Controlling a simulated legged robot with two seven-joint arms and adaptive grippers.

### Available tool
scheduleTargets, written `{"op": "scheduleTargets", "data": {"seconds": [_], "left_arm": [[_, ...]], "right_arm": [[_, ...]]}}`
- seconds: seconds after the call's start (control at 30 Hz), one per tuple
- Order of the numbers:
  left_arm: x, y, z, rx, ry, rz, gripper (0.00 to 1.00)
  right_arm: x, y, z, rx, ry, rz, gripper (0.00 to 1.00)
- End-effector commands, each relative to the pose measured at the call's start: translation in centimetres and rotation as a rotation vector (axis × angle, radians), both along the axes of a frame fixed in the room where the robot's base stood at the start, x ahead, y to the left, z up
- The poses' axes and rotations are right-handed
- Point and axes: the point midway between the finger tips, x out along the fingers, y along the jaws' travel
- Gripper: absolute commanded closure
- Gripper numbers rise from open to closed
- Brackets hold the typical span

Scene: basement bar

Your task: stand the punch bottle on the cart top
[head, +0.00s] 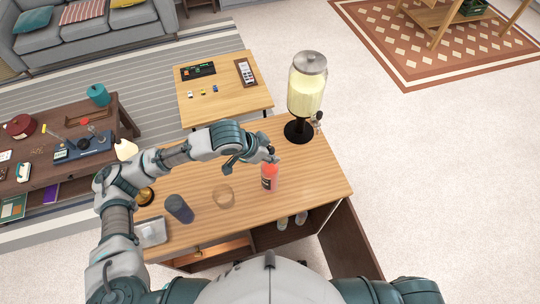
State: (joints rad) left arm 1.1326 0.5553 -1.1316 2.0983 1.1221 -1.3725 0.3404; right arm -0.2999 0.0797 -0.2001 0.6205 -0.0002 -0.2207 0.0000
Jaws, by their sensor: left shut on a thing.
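The punch bottle (269,183), red-pink with a dark label, is upright above or on the light wooden top (315,180) of the unit in front of me. I cannot tell if its base touches the wood. My left gripper (270,160) is shut on its upper end and hides the neck. I cannot tell for sure which piece of furniture is the cart; this unit has open shelves below. My right gripper is out of view.
A drink dispenser (306,87) on a black stand is behind the bottle. A low table (240,98) stands beyond. The top's right end is clear.

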Motion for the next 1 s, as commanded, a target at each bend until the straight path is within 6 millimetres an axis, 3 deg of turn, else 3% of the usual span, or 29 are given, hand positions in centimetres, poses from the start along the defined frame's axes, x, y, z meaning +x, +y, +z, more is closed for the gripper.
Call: {"op": "scheduleTargets", "data": {"seconds": [0.1,0.4,0.43,0.53,0.83,1.0], "left_arm": [[0.0,0.0,-1.3,-0.002,-0.001,0.001,1.0],[0.0,0.0,-1.5,-0.003,-0.003,0.001,1.0],[0.0,0.0,-1.7,0.0,0.0,0.001,0.72],[0.0,0.0,-1.7,0.0,0.0,0.001,0.49],[0.0,0.0,-1.6,0.0,0.0,0.001,0.49],[-0.4,0.9,0.0,-0.002,-0.001,0.001,0.49]], "right_arm": [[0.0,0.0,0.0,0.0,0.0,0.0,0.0],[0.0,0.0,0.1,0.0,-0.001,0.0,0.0],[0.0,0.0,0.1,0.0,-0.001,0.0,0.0],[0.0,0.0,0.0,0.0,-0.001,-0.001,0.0],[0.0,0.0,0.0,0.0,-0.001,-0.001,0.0],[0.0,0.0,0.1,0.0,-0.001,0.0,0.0]]}}
